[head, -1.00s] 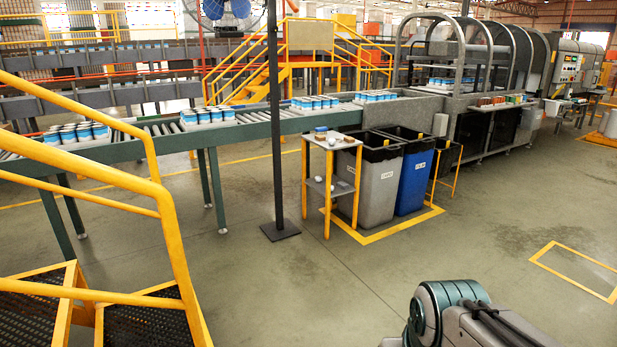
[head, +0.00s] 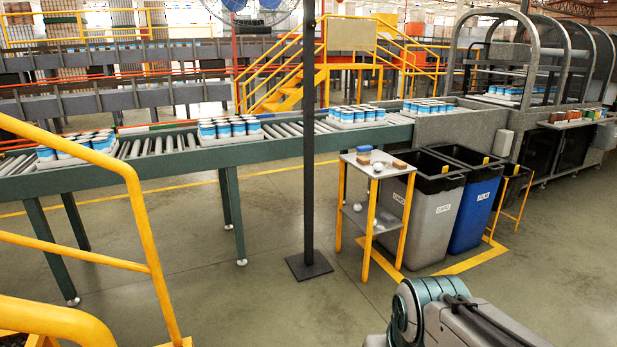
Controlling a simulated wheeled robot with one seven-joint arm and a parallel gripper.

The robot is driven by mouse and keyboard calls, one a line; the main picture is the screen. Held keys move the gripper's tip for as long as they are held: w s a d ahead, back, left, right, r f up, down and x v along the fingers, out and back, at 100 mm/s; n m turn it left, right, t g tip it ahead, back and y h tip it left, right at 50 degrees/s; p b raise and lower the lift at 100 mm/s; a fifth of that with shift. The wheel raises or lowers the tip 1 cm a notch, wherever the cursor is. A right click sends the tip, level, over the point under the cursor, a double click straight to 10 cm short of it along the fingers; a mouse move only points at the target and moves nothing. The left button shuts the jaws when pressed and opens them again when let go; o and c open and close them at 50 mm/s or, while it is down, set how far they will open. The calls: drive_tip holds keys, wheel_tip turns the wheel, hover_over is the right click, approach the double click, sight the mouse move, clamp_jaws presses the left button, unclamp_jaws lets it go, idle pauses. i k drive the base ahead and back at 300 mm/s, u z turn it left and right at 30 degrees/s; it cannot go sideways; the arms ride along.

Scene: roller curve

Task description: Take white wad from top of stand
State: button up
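The stand (head: 350,165) is a small two-shelf table with a grey top and yellow legs, right of centre in the head view. On its top are a small blue item with a whitish patch (head: 363,157) below it, and brownish pieces (head: 400,164) to the right. Round white wads (head: 373,222) lie on the lower shelf. My gripper is out of view; only part of my arm shows at the bottom, on the near side of the stand.
Grey and blue bins (head: 430,210) stand close to the right of the stand. A dark post (head: 308,130) on a floor plate stands to its left. A roller conveyor (head: 190,162) with can trays runs behind. Yellow railing (head: 150,240) is at near left. Floor before the stand is clear.

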sight(377, 167)
drive_tip(key=z, duration=0.05)
drive_tip(key=i, duration=1.65)
drive_tip(key=z, duration=0.35)
drive_tip(key=i, duration=1.85)
drive_tip(key=z, duration=0.5)
drive_tip(key=i, duration=0.85)
drive_tip(key=z, duration=0.1)
